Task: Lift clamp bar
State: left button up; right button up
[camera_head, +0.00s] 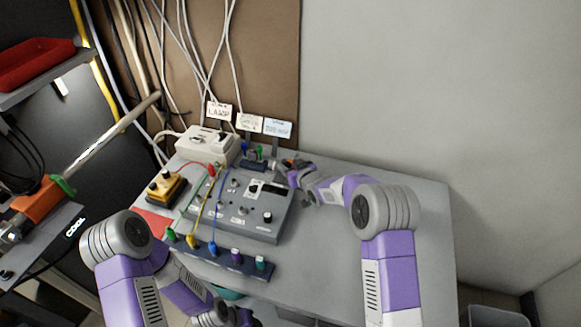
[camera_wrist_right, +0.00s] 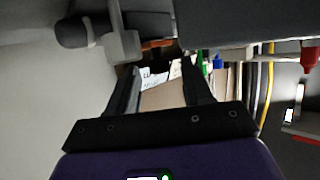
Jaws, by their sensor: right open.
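In the wrist view, a grey bar with a dark rounded end (camera_wrist_right: 85,32) crosses the upper left, just beyond the fingertips. It looks like the clamp bar, but I cannot be certain. My right gripper (camera_head: 284,168) is at the back of the grey table, beside a small dark block (camera_head: 253,165) with orange parts near it. The wrist view shows my right gripper (camera_wrist_right: 159,66) open, its two dark fingers apart with nothing clearly held between them. The bar's mount is partly hidden by my gripper in the head view. My left arm runs down to the bottom edge; its fingers do not show.
A grey control box (camera_head: 245,207) with knobs and coloured cables stands mid-table. A row of coloured plugs (camera_head: 222,258) lies in front. A white box (camera_head: 208,146), a yellow box (camera_head: 166,186) and label cards (camera_head: 263,125) are near the back and left. The table's right side (camera_head: 435,240) is clear.

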grip_shut()
dwell(0.3)
jog(key=shift+w+r+g+p, duration=0.15)
jog(key=shift+r+g+p, duration=0.2)
jog(key=shift+p, duration=0.55)
jog(key=r+g+p, duration=0.1)
jog(key=p, duration=0.2)
jog(key=w+m+g+p, duration=0.1)
jog(key=p, duration=0.3)
jog(key=shift+w+d+r+m, duration=0.1)
jog(key=shift+d+r+m, duration=0.2)
jog(key=shift+d+r, duration=0.1)
jog(key=shift+w+g+y+p, duration=0.15)
jog(key=shift+g+y+p, duration=0.15)
jog(key=shift+p, duration=0.15)
jog(key=shift+w+d+g, duration=0.1)
jog(key=shift+w+g, duration=0.1)
jog(key=shift+g, duration=0.15)
jog(key=shift+w+d+r+m+g+y+b, duration=0.2)
jog(key=shift+w+r+m+g+y+b, duration=0.15)
jog(key=shift+w+m+g+b, duration=0.4)
jog(key=shift+s, duration=0.2)
